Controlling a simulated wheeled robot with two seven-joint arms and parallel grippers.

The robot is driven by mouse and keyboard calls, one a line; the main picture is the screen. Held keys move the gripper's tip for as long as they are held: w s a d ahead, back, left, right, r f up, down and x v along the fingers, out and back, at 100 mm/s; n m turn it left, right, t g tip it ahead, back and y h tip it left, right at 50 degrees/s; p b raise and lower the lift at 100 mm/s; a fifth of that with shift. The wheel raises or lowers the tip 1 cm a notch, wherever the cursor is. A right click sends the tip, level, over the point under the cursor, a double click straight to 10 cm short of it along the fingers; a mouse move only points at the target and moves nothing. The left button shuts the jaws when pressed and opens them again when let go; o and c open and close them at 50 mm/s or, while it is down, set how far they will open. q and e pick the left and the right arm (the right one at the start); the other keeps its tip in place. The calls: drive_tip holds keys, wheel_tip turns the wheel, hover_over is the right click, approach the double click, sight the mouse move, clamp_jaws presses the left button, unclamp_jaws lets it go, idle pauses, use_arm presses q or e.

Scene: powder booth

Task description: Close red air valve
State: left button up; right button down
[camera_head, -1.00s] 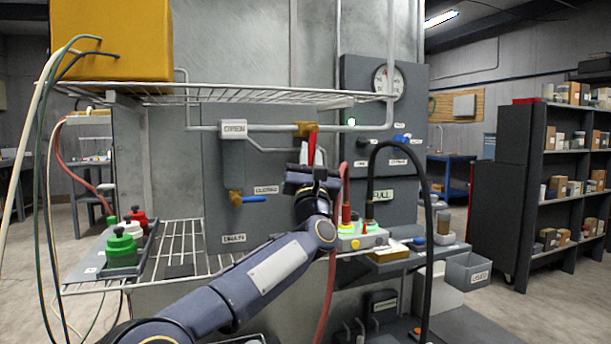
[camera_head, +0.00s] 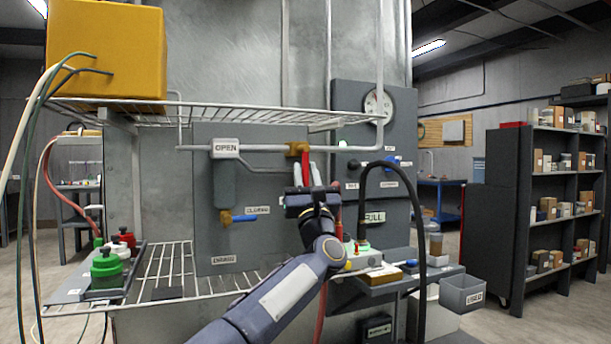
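The red air valve has a brass body (camera_head: 297,148) on the horizontal pipe and a red handle (camera_head: 304,162) that points down from it, across the pipe. My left gripper (camera_head: 307,170) is just below the valve body, its pale fingers spread on either side of the handle. Whether a finger touches the handle cannot be told. The handle's lower end is hidden by the gripper. An OPEN sign (camera_head: 225,148) is on the pipe to the left, and a CLOSED label (camera_head: 258,210) is lower left of the valve. My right gripper is not in view.
A wire shelf (camera_head: 230,115) with a yellow box (camera_head: 105,50) runs above the pipe. A blue-handled drain valve (camera_head: 243,218) is lower left. A black hose (camera_head: 412,185) arches on the right.

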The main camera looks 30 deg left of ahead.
sight(307, 178)
use_arm(q)
drive_tip(key=shift+o, duration=1.2)
drive_tip(key=b+v, duration=0.2)
drive_tip(key=v, duration=0.4)
drive_tip(key=shift+f, duration=0.2)
drive_tip(key=shift+v, duration=0.75)
drive_tip(key=shift+d+r, duration=0.1)
